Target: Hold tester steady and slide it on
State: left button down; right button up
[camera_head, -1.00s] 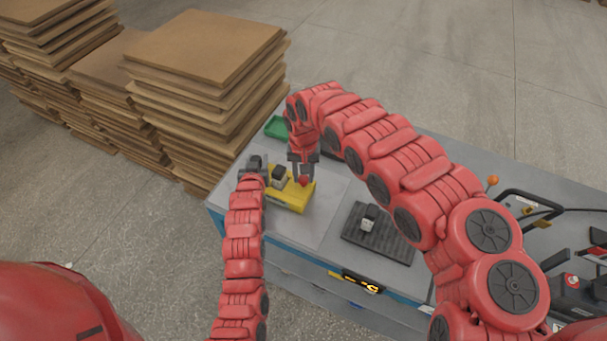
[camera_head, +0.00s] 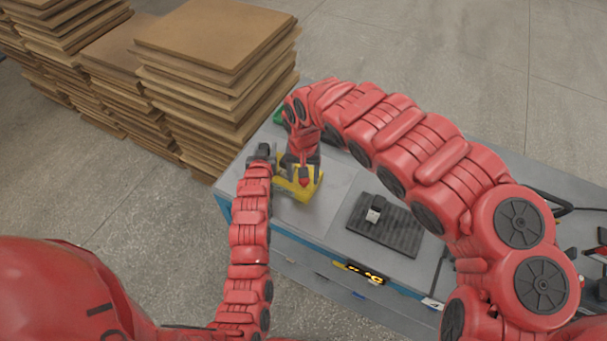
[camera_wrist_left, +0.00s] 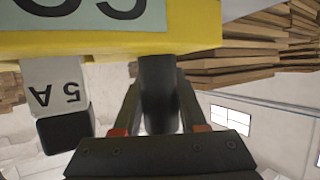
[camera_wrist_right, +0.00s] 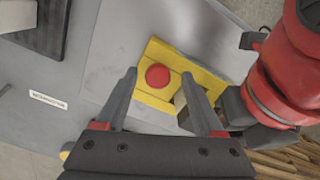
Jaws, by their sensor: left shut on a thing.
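The yellow tester (camera_head: 301,192) with a red button (camera_head: 305,181) sits on the grey table. In the left wrist view, the tester (camera_wrist_left: 195,25) fills the top, and my left gripper (camera_wrist_left: 158,88) is shut on its dark handle (camera_wrist_left: 158,95). A grey, lettered block with a dark end (camera_wrist_left: 62,85) sits against the tester. In the right wrist view, my right gripper (camera_wrist_right: 160,82) is open and empty above the tester (camera_wrist_right: 155,100), with the red button (camera_wrist_right: 158,76) between its fingers in the picture. The right finger partly covers the block (camera_wrist_right: 193,98). I cannot tell whether it touches.
A dark ribbed mat (camera_head: 395,235) bears another small block (camera_head: 373,215). Stacked brown boards (camera_head: 215,35) stand close beyond the table's left end. The table between tester and mat is clear.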

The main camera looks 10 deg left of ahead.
jog(key=shift+d, duration=0.1)
notch_tip(320, 180, up, 12)
dwell(0.7)
pick_arm(q)
jog(key=shift+c, duration=1.9)
grip_release()
jog(key=shift+s, duration=0.1)
jog(key=v, duration=1.1)
jog(key=shift+s+r, duration=0.2)
jog(key=shift+s, duration=0.15)
